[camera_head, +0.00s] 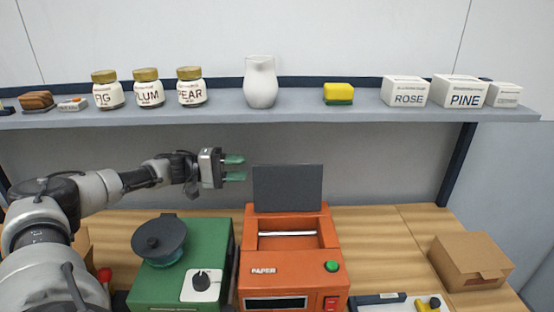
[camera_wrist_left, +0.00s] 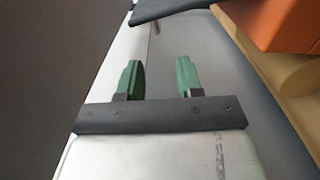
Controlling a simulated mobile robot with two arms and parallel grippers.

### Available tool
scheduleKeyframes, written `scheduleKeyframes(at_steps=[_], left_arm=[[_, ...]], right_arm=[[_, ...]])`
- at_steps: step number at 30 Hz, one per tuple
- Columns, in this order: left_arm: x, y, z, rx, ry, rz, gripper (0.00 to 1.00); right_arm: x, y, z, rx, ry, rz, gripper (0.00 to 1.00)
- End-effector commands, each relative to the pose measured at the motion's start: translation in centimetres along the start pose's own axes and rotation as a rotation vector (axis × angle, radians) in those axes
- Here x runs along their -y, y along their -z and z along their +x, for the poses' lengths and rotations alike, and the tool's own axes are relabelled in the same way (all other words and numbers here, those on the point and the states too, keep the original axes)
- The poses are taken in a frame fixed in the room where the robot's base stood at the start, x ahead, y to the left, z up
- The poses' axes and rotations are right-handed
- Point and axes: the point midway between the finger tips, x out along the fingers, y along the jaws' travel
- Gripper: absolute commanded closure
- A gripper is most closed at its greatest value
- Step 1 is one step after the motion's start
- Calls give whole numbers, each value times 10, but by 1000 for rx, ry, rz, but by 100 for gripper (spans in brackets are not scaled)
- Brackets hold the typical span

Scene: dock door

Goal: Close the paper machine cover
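The orange paper machine (camera_head: 291,262) stands on the wooden counter at the centre of the head view. Its dark grey cover (camera_head: 288,188) stands upright at the back, leaving the top opening with a pale roller exposed. My left gripper (camera_head: 236,168) is open and empty, left of the cover and near the height of its upper half, with a gap between them. In the left wrist view its green fingers (camera_wrist_left: 159,80) are apart with nothing between them. A dark panel edge (camera_wrist_left: 172,8), probably the cover, and an orange machine corner (camera_wrist_left: 280,22) show at the top. My right gripper is not in view.
A green machine (camera_head: 182,267) with a dark round lid stands left of the paper machine. A cardboard box (camera_head: 472,260) sits at the right. A shelf (camera_head: 300,113) with jars, a pitcher, a sponge and white boxes runs above the arm.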

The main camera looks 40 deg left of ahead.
Motion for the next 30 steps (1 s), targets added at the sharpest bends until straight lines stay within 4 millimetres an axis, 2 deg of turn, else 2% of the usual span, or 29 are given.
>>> scheduleKeyframes(at_steps=[5, 12, 18, 23, 30], left_arm=[[-4, -1, 25, 5, -3, 0, 64], [-3, -1, 72, 4, -3, -1, 64], [-2, -1, 97, 2, -1, 0, 64], [0, -1, 105, 1, 0, 0, 64], [0, -1, 105, 0, 0, 0, 64]], right_arm=[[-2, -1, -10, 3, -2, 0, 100], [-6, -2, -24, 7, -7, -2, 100], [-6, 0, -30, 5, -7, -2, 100], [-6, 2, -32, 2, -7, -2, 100], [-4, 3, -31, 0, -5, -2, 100]])
